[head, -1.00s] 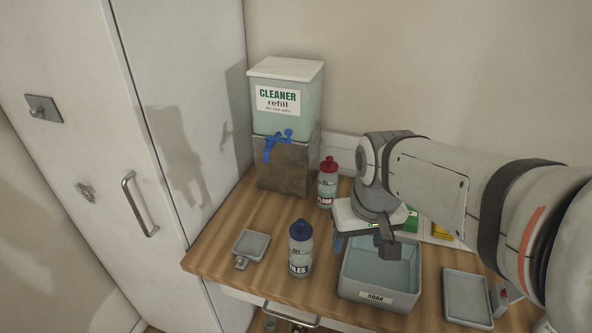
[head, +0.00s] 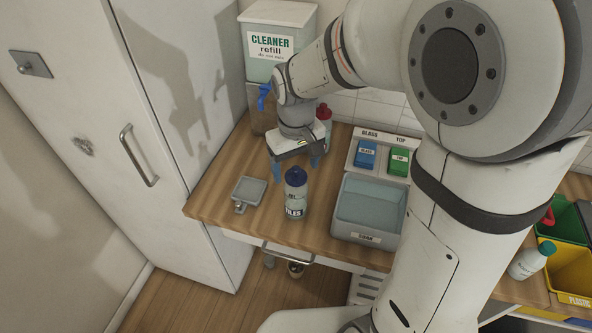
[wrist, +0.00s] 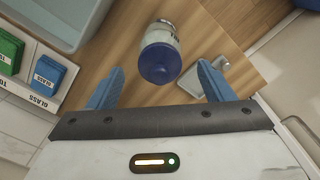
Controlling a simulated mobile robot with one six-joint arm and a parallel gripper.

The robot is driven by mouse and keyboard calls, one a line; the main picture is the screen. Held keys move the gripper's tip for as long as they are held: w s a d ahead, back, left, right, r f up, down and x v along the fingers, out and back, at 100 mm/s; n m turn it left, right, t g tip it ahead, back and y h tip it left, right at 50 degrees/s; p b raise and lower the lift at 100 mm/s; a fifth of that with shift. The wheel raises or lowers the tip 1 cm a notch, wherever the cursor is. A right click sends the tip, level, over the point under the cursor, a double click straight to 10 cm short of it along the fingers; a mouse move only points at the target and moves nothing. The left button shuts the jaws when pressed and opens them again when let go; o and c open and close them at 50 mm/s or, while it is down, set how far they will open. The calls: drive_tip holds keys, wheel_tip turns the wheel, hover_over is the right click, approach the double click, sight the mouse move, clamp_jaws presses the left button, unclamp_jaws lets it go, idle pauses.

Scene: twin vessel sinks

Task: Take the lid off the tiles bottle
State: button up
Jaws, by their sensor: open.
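The tiles bottle (head: 295,197) stands upright on the wooden counter, a clear bottle with a dark blue lid (head: 296,176) on top. In the wrist view the blue lid (wrist: 160,63) faces the camera, ahead of and roughly between my fingertips. My gripper (head: 295,170) is open with blue fingers, just behind and above the bottle in the head view. In the wrist view my gripper (wrist: 160,80) shows nothing clasped between its fingers, and the lid appears apart from both of them.
Behind are a red-lidded bottle (head: 324,112), the cleaner refill tank (head: 272,65), and blue (head: 366,154) and green (head: 399,161) blocks on a labelled rack.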

drive_tip(key=shift+f, duration=0.65)
drive_tip(key=shift+c, duration=0.5)
drive_tip(key=c, duration=0.9)
